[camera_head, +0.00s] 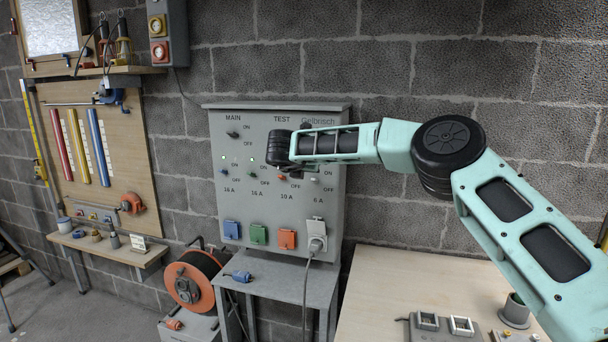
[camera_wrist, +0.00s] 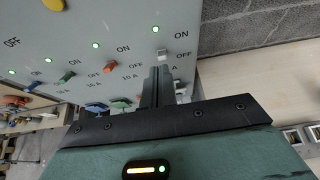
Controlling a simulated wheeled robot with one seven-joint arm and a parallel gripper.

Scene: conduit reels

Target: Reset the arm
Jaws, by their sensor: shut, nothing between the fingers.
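My gripper (camera_wrist: 157,76) is shut and empty in the wrist view, its fingertips close below the white switch (camera_wrist: 160,55) of the grey panel (camera_wrist: 125,30). I cannot tell whether they touch it. In the head view my arm reaches in from the right across the upper panel (camera_head: 222,185); the fingers are hidden there behind my wrist. The orange switch (camera_wrist: 109,68), green switch (camera_wrist: 67,77) and blue switch (camera_wrist: 31,86) line up left of the white one. Several green lights are lit above the switches.
A grey plug (camera_head: 316,245) sits in the white socket, its cable hanging down. A blue plug (camera_head: 239,277) lies on the small grey table (camera_head: 290,283) below the panel. An orange cable reel (camera_head: 187,287) stands left of it. A wooden table (camera_head: 400,285) lies under my arm at right.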

